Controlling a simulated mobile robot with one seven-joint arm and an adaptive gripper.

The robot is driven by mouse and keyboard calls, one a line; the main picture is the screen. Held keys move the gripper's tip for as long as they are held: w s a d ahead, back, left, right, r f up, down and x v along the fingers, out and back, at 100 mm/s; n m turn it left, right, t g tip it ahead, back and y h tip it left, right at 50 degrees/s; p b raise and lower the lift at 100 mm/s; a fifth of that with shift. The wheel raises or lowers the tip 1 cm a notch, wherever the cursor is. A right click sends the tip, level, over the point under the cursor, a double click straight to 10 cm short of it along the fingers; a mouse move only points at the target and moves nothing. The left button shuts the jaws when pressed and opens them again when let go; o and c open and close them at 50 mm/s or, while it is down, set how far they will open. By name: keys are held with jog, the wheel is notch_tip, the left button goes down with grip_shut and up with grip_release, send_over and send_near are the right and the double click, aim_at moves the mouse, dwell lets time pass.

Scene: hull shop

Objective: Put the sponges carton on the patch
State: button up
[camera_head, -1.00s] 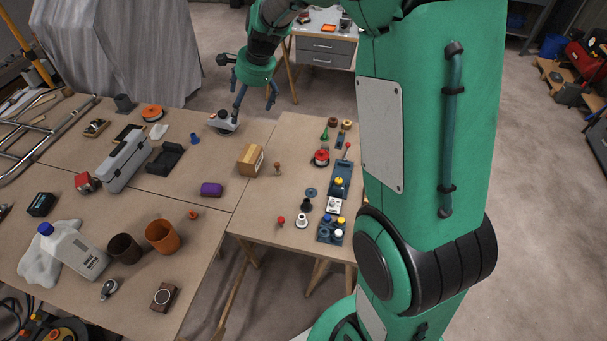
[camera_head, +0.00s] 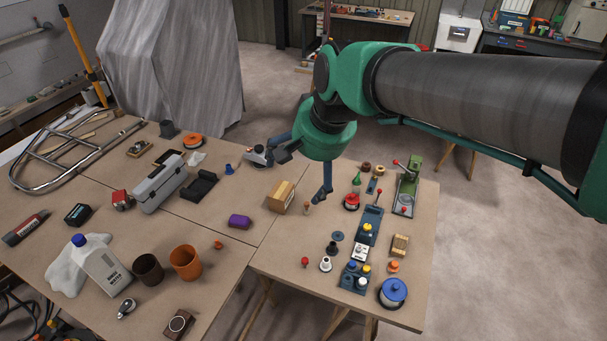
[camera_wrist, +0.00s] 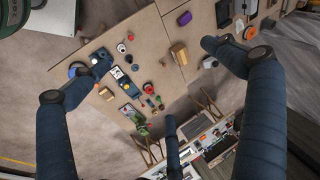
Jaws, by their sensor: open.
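A tan carton (camera_head: 281,197), probably the sponges carton, stands on the table near the seam between the table tops. Its print is too small to read. It also shows in the wrist view (camera_wrist: 179,53). A white, irregular flat shape (camera_head: 62,275), possibly the patch, lies at the left, partly under a white jug. My gripper (camera_head: 298,174) is open and empty, its fingers spread wide above and behind the carton. In the wrist view the carton lies between the spread fingers (camera_wrist: 153,56), some way below them, nearer the right finger.
A purple block (camera_head: 240,222) is left of the carton, and a small wooden peg (camera_head: 307,209) is right of it. The jug (camera_head: 103,264), dark cup (camera_head: 148,270) and orange cup (camera_head: 185,262) stand front left. A grey toolbox (camera_head: 160,183) stands behind. The right table is crowded.

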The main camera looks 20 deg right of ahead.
jog(key=s+f+n+h, duration=0.1)
jog(key=s+n, duration=0.4)
jog(key=s, duration=0.9)
jog(key=shift+s+d+f+n+t, duration=0.2)
jog(key=shift+s+n+t, duration=0.1)
jog(key=shift+s+t, duration=0.1)
notch_tip(320, 180, down, 10)
jog(key=b, duration=1)
